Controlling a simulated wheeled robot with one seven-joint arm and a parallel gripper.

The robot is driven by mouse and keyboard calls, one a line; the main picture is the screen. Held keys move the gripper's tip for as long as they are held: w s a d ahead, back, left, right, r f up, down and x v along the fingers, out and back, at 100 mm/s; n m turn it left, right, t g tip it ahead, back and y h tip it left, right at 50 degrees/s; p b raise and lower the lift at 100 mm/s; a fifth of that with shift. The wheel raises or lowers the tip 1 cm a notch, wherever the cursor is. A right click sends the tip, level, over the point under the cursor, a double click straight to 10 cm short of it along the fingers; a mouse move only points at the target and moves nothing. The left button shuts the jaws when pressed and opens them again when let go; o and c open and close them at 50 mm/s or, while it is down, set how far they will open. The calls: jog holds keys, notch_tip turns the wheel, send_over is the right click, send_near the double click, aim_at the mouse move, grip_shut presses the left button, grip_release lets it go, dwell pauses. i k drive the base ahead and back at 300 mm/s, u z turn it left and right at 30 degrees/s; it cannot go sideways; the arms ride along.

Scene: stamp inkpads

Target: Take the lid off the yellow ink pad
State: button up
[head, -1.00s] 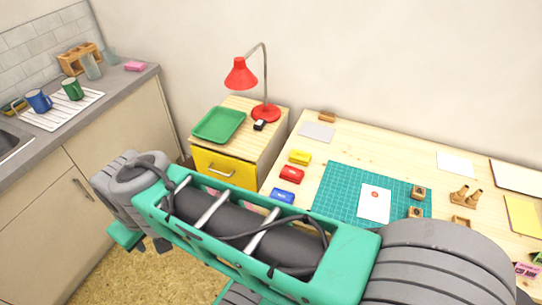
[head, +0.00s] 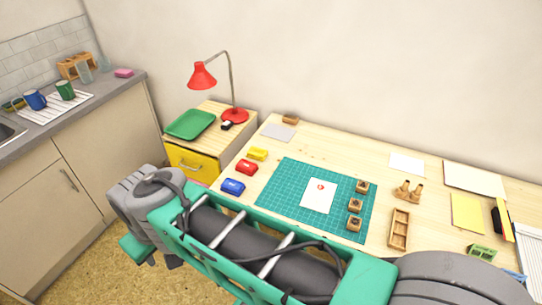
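The yellow ink pad (head: 257,154) lies on the wooden desk in the head view, near the desk's left edge. It is the farthest of a row of three pads. I see a yellow top on it; I cannot make out a seam between lid and base at this size. My arm crosses the lower part of the view, and its grey end points to the left, apart from the pads. My gripper's fingers do not show.
A red pad (head: 246,167) and a blue pad (head: 233,186) sit in front of the yellow one. A green cutting mat (head: 275,205) with paper and wooden stamps lies to their right. A drawer cabinet (head: 196,164) with a green tray (head: 190,124) and red lamp (head: 235,115) stands left.

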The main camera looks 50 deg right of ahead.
aim_at(254, 151)
jog(key=z, duration=1.05)
jog(key=i, duration=1)
